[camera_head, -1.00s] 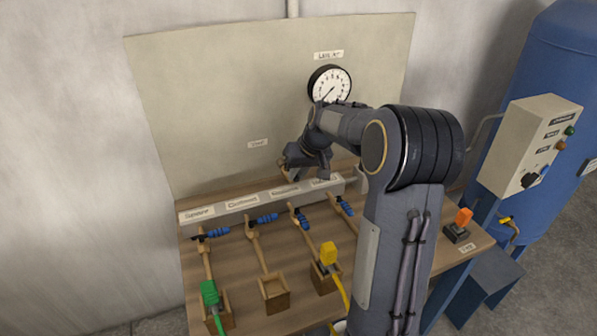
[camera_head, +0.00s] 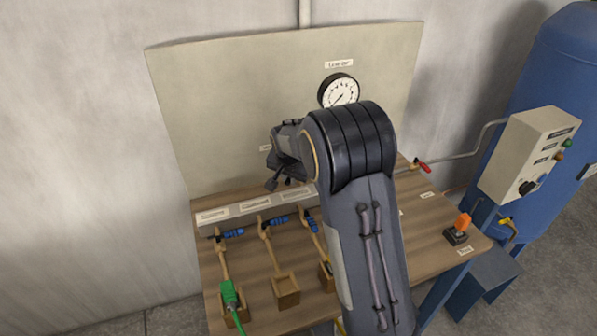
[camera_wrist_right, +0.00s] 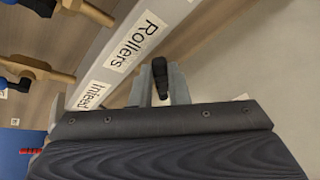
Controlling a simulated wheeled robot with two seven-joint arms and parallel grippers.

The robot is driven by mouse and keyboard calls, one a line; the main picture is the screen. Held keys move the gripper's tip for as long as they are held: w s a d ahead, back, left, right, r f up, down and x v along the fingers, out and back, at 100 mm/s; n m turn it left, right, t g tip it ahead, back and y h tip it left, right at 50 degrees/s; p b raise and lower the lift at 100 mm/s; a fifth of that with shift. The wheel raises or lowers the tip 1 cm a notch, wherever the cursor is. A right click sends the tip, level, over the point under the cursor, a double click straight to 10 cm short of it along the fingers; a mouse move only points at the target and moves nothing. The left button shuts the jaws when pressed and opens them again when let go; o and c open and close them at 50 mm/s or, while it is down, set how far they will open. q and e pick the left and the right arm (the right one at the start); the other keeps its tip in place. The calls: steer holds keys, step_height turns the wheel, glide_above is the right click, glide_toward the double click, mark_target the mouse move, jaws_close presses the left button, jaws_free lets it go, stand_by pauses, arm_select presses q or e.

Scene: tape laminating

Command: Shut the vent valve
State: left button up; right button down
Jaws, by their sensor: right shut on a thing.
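My right gripper (camera_head: 279,183) is at the back of the bench, just above the grey manifold rail and in front of the beige panel. In the right wrist view its two grey fingers (camera_wrist_right: 160,92) are closed on a short black handle (camera_wrist_right: 160,72). The handle stands between the fingertips; I take it for the vent valve's handle, but its body is hidden. A small label (camera_head: 265,148) on the panel is partly covered by my right wrist and cannot be read now. My left gripper is out of view.
The manifold rail (camera_head: 232,216) carries labels, with blue-handled valves (camera_head: 229,233) along its front. A green connector (camera_head: 229,293) sits in a wooden holder. A red-handled valve (camera_head: 423,167), an orange switch (camera_head: 462,222) and a control box (camera_head: 528,155) are right. A gauge (camera_head: 339,91) hangs above.

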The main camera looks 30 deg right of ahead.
steer(key=w+a+m+g+h+p, duration=0.2)
steer(key=w+m, duration=0.4)
steer(key=m, duration=0.3)
steer(key=shift+m+g+h+p, duration=0.3)
steer(key=shift+m+g+p, duration=0.1)
steer(key=shift+g+p, duration=0.15)
steer(key=c, duration=1.4)
jaws_free()
steer(key=shift+r, duration=0.1)
steer(key=b+v, duration=0.1)
steer(key=v, duration=0.6)
steer(key=shift+a+r, duration=0.2)
steer(key=shift+r, duration=0.1)
